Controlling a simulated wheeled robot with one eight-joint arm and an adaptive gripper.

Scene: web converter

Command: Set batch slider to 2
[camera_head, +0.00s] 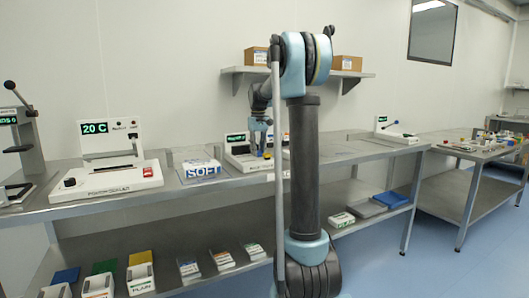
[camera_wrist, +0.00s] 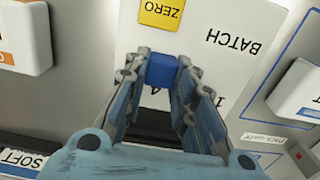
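The batch slider's blue square knob (camera_wrist: 162,70) stands on a white panel (camera_wrist: 215,65) marked "BATCH", upside down in the wrist view. In the head view my gripper (camera_head: 262,148) points down at the white machine with a green display (camera_head: 237,139); the knob is hidden there.
A yellow "ZERO" label (camera_wrist: 162,12) sits beside the slider. A white block (camera_wrist: 303,92) lies right of the panel, another (camera_wrist: 22,35) left. A shelf (camera_head: 300,73) hangs above.

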